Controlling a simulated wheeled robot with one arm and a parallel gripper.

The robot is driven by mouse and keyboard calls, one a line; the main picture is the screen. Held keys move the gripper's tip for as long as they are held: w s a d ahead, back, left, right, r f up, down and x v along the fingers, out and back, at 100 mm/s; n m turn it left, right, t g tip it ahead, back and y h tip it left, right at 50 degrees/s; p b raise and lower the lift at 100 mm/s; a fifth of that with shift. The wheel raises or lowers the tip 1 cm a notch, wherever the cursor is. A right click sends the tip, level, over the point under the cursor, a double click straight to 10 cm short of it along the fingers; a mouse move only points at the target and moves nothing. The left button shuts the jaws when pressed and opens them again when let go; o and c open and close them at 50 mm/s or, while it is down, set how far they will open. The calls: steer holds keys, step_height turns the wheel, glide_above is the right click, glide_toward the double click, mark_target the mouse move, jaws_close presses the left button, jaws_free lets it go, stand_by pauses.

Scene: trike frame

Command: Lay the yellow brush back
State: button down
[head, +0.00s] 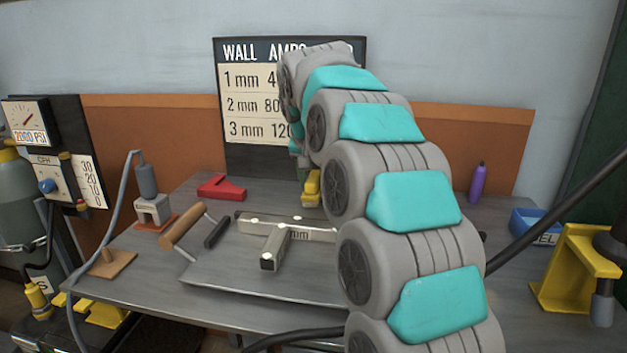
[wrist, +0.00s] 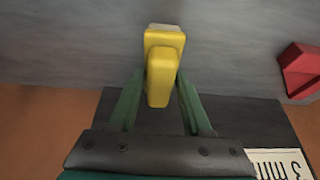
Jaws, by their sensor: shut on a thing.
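The yellow brush (wrist: 161,52) is between the two green fingers of my gripper (wrist: 160,76) in the wrist view. My gripper is shut on it, and its pale end points away from the gripper. In the head view the yellow brush (head: 312,188) shows at the back of the table, beside my arm. My arm hides most of my gripper there. I cannot tell whether the brush touches the table.
The grey table (head: 340,205) has bare room around the brush. A red magnet-like block (head: 222,187) lies to its left. A T-shaped metal frame (head: 290,230) rests in front on a plate. A purple bottle (head: 478,183) and blue tray (head: 535,225) stand right. The wall chart (head: 250,103) rises behind.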

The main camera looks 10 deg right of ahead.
steer(key=shift+c, duration=1.7)
jaws_free()
steer(key=shift+f, duration=0.1)
steer(key=v, duration=1.2)
